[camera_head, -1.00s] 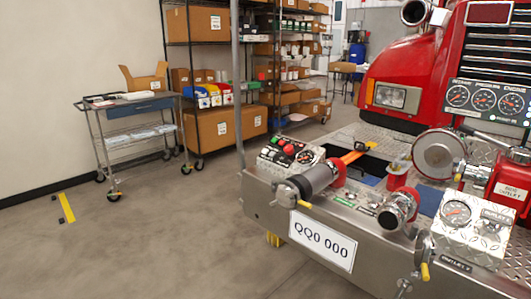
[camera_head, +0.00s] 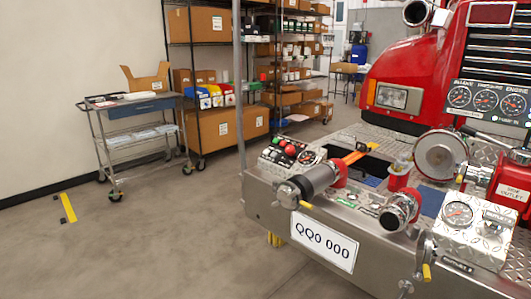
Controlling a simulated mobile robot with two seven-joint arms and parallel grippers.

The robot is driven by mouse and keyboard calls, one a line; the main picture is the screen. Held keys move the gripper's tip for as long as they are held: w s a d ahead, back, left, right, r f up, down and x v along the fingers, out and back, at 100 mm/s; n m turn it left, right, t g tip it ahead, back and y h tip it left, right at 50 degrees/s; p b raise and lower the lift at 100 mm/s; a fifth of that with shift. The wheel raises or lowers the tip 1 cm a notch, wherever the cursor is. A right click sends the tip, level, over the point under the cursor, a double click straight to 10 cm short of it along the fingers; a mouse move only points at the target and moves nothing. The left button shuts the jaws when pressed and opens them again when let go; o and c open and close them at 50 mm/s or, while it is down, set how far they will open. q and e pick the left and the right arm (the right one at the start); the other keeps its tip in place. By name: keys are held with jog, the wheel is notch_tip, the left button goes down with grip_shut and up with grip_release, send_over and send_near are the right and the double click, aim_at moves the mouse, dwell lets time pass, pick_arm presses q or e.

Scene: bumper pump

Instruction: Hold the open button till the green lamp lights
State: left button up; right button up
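A small control panel (camera_head: 270,155) sits on the left end of the truck's bumper (camera_head: 263,208). It carries red buttons (camera_head: 287,147), dark buttons and a round gauge (camera_head: 307,157). A small green spot (camera_head: 283,143) shows beside the red buttons; whether it is a lamp or a button, and whether it is lit, I cannot tell. The labels are too small to read, so I cannot tell which one is the open button. Neither of my grippers is in view.
A grey-and-red nozzle (camera_head: 315,182) lies right of the panel. A second gauge box (camera_head: 458,215) stands at the bumper's right. A cart (camera_head: 128,107) and shelving (camera_head: 215,75) stand behind.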

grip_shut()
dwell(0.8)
